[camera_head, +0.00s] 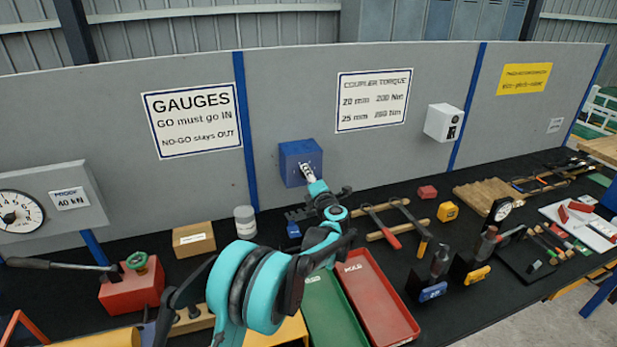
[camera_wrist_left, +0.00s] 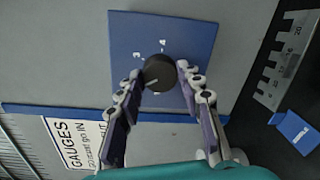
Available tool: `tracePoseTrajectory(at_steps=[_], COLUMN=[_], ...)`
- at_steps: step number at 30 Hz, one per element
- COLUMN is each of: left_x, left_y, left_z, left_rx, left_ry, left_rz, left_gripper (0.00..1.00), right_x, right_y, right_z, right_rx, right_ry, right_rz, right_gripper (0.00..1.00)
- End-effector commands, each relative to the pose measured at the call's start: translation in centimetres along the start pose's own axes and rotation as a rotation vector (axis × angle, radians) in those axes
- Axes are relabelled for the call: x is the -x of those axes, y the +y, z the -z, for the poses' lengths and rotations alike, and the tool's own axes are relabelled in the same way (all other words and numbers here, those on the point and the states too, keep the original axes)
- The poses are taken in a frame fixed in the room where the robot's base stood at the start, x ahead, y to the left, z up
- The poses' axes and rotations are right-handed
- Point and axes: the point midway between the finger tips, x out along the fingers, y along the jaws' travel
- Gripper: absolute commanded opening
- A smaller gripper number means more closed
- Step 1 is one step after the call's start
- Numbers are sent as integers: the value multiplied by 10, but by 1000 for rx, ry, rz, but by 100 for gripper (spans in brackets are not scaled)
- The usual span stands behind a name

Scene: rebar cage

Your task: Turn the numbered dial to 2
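The numbered dial is a round black knob (camera_wrist_left: 159,73) on a blue square panel (camera_wrist_left: 200,35) in the left wrist view. My right gripper is not in view.
A green tray (camera_head: 330,310) and a red tray (camera_head: 375,300) lie under my arm. A grey jar (camera_head: 245,222) and cardboard box (camera_head: 194,239) stand left of it. Several tools cover the black bench to the right. A white box (camera_head: 444,122) is on the wall.

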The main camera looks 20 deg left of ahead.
Motion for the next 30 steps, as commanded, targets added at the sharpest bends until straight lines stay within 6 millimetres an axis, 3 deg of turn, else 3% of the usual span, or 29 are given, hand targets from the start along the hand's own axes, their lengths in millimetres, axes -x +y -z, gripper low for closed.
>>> tracePoseTrajectory(at_steps=[2, 14, 30], left_x=[0, 8, 109], left_y=[0, 0, 0], left_z=[0, -1, -1], left_rx=[0, 0, 0], left_ry=[0, -1, -2], left_rz=[0, 0, 0], left_gripper=[57, 57, 57], right_x=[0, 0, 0], right_y=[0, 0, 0], right_z=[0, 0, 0], right_rx=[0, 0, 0], right_ry=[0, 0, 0], right_rz=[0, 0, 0], right_gripper=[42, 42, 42])
